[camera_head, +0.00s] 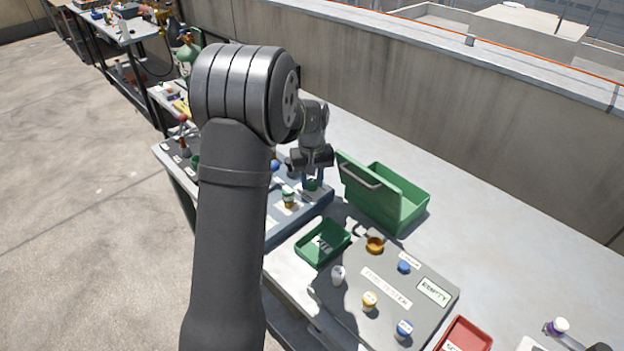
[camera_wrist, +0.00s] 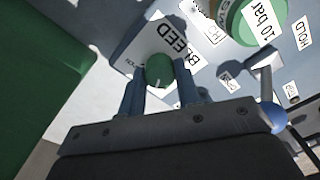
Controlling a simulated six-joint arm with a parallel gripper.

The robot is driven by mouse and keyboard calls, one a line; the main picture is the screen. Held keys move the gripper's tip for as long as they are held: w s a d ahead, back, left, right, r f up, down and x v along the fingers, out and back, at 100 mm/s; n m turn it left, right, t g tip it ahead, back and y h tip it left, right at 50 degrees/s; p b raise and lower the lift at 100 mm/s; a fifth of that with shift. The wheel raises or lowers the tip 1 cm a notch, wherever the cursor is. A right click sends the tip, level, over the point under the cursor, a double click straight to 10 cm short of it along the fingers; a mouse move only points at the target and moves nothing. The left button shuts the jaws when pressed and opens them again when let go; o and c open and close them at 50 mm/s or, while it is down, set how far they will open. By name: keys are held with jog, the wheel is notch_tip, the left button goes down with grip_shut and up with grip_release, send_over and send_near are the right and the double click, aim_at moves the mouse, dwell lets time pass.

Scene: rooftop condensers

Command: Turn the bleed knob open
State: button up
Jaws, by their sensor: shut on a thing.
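The bleed knob (camera_wrist: 158,69) is a round green knob on a blue-grey panel, with a small white mark on its near side. It sits beside a white label reading BLEED (camera_wrist: 178,47). My gripper (camera_wrist: 159,88) has its two blue fingers on either side of the knob and is shut on it. In the head view my gripper (camera_head: 312,174) points down at the panel (camera_head: 310,207), and the green knob (camera_head: 311,185) shows between and below the fingers. Part of the BLEED label's smaller lettering is hidden by the knob and fingers.
A larger green cap (camera_wrist: 250,20) marked 10 bar and a blue ball-ended lever (camera_wrist: 271,117) are close on the right. An open green box (camera_head: 408,191) stands right of my gripper. A green tray (camera_head: 322,243) and a grey tester board (camera_head: 385,290) lie nearer.

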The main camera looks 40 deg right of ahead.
aim_at(312, 181)
jog(key=m, duration=1.3)
jog(key=shift+m, duration=0.4)
dwell(0.3)
jog(key=o, duration=1)
jog(key=shift+c, duration=0.2)
jog(key=shift+r, duration=0.1)
notch_tip(312, 181, up, 17)
jog(key=shift+r, duration=0.15)
notch_tip(312, 181, down, 18)
jog(key=shift+r, duration=0.25)
